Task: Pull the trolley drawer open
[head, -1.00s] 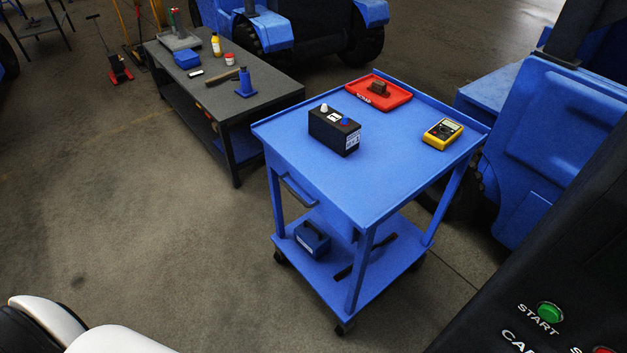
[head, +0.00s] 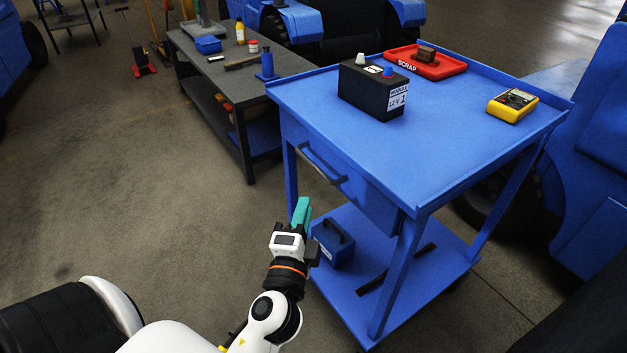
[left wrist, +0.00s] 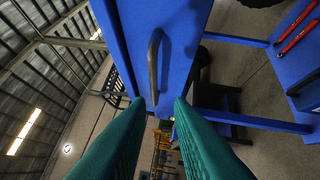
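The blue trolley (head: 440,152) stands at the centre right of the head view. Its drawer (head: 352,188) is shut, its front flush with the trolley's side. The dark bar handle (head: 318,164) is on that front. In the left wrist view the handle (left wrist: 153,68) stands upright in the picture, ahead of and roughly between the green fingertips. My left gripper (head: 302,212) is open and empty, in front of the drawer and a little below the handle in the head view. The fingers (left wrist: 160,104) are apart and do not appear to touch the handle. My right gripper is not in view.
A black battery (head: 372,92), a red scrap tray (head: 398,58) and a yellow multimeter (head: 513,106) stand on the trolley top. A blue box (head: 333,243) sits on its lower shelf. A dark workbench (head: 238,95) stands behind left. The floor left of the trolley is clear.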

